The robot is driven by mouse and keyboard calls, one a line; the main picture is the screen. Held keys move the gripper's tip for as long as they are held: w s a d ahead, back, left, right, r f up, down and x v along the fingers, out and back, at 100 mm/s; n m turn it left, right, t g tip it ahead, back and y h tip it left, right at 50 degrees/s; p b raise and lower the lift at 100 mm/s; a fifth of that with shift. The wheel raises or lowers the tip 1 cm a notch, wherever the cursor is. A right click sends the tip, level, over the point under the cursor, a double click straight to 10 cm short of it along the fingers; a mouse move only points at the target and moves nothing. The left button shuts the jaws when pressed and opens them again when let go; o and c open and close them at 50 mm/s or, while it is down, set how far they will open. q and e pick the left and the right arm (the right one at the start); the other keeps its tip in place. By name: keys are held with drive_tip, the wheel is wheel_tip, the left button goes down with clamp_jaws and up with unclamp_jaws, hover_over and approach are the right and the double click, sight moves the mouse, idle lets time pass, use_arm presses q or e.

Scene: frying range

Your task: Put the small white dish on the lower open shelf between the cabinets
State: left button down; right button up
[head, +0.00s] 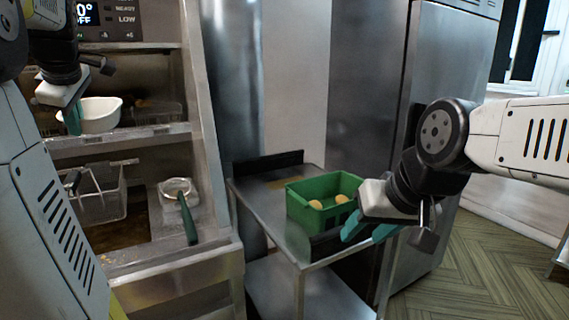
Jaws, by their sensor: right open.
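The small white dish (98,112) is at the upper ledge of the frying range, at the left of the head view. My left gripper (72,120) reaches down at the dish's left side, with a teal finger against or just in front of its rim. I cannot tell whether its fingers are closed on the rim. A low steel shelf (275,285) shows under the steel table, between the range and the tall steel cabinet; it looks bare where visible. My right gripper (368,232) is open and empty in front of the green crate.
The steel table (262,205) carries a green crate (310,222) with round yellowish items inside. A fry basket (100,195) and a green-handled strainer (180,195) sit in the range below the ledge. A tall steel cabinet (455,60) stands behind the table.

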use_arm(q)
drive_tip(key=shift+w+d+f+m+g+h, duration=0.4)
drive_tip(key=shift+d+f+m+h, duration=1.55)
drive_tip(key=shift+d+f+m, duration=4.15)
drive_tip(key=shift+d+f+m+g+h, duration=0.65)
drive_tip(key=shift+d+f+m+h, duration=0.9)
drive_tip(key=shift+d+f, duration=5.25)
drive_tip(key=shift+w+d+f+m+g+h, duration=0.4)
drive_tip(key=shift+d+f+m+h, duration=2.45)
drive_tip(key=shift+f, duration=7.6)
drive_tip(key=shift+y, duration=0.65)
drive_tip(key=shift+w+a+r, duration=0.45)
drive_tip(key=shift+w+r, duration=0.3)
drive_tip(key=shift+w+a+r, duration=0.45)
drive_tip(key=shift+w+r, duration=0.25)
